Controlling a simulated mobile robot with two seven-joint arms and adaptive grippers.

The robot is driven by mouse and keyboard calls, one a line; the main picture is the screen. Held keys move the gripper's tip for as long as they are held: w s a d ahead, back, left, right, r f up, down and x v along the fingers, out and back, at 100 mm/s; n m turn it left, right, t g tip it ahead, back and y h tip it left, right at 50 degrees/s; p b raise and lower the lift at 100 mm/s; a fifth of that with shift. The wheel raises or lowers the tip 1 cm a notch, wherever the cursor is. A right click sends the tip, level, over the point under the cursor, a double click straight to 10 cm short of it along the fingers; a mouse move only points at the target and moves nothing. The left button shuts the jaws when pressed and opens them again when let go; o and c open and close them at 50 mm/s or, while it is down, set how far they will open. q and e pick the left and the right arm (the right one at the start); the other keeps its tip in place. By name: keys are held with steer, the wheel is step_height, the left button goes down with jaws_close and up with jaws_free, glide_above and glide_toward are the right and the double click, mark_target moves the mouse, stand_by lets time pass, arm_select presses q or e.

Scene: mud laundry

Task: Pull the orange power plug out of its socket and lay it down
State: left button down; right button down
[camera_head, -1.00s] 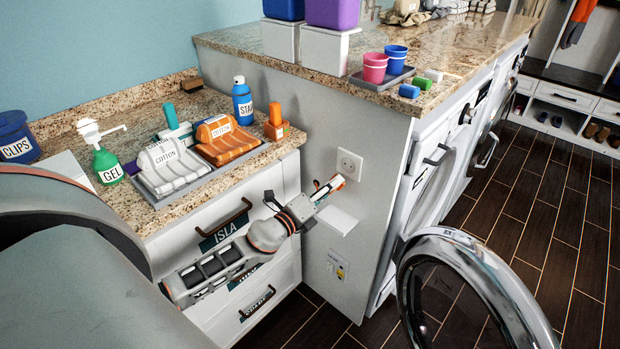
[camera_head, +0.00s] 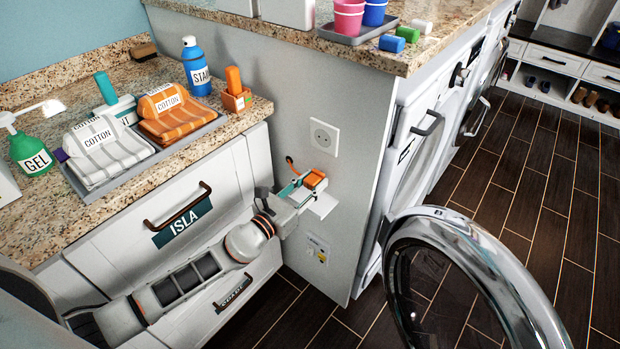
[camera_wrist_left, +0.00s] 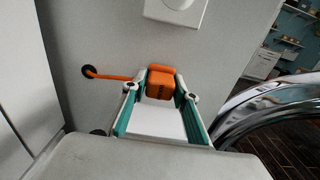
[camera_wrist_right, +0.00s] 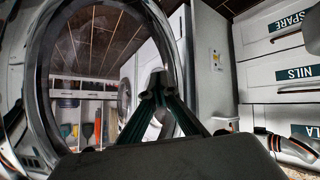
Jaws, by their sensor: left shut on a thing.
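The orange power plug (camera_head: 314,179) is out of the wall and held between the fingers of my left gripper (camera_head: 302,188). The left wrist view also shows the plug (camera_wrist_left: 160,82) between the teal-lined fingertips (camera_wrist_left: 160,92). Its orange cord runs left to a dark round hole in the grey panel. The white socket (camera_head: 324,137) is empty, above the plug. A small white shelf (camera_head: 324,207) sticks out just below the plug; I cannot tell whether they touch. My right gripper (camera_wrist_right: 156,82) shows in the right wrist view, fingertips together and empty.
A chrome-rimmed round washer door (camera_head: 455,225) stands open to the right of the shelf. A white drawer cabinet (camera_head: 225,180) is at the left, under a granite counter with towels and bottles. A second outlet plate (camera_head: 317,249) is below the shelf.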

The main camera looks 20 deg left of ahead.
arm_select(q)
steer(key=shift+s+f+b, duration=0.1)
steer(key=shift+f+b, duration=0.2)
steer(key=shift+f, duration=0.65)
steer(key=shift+f+b, duration=0.3)
steer(key=shift+f, duration=0.05)
steer(key=shift+f+b, duration=0.55)
steer(key=shift+f, duration=0.05)
steer(key=shift+f+b, duration=0.2)
steer(key=shift+b, duration=0.1)
arm_select(e)
steer(key=shift+w+a+r, duration=0.15)
steer(key=shift+w+a, duration=0.4)
steer(key=shift+w, duration=0.25)
arm_select(q)
steer(key=shift+r, duration=0.1)
steer(key=c, duration=2)
jaws_free()
steer(key=o, duration=0.5)
arm_select(e)
steer(key=shift+d, duration=0.1)
arm_select(q)
steer(key=shift+o, duration=0.4)
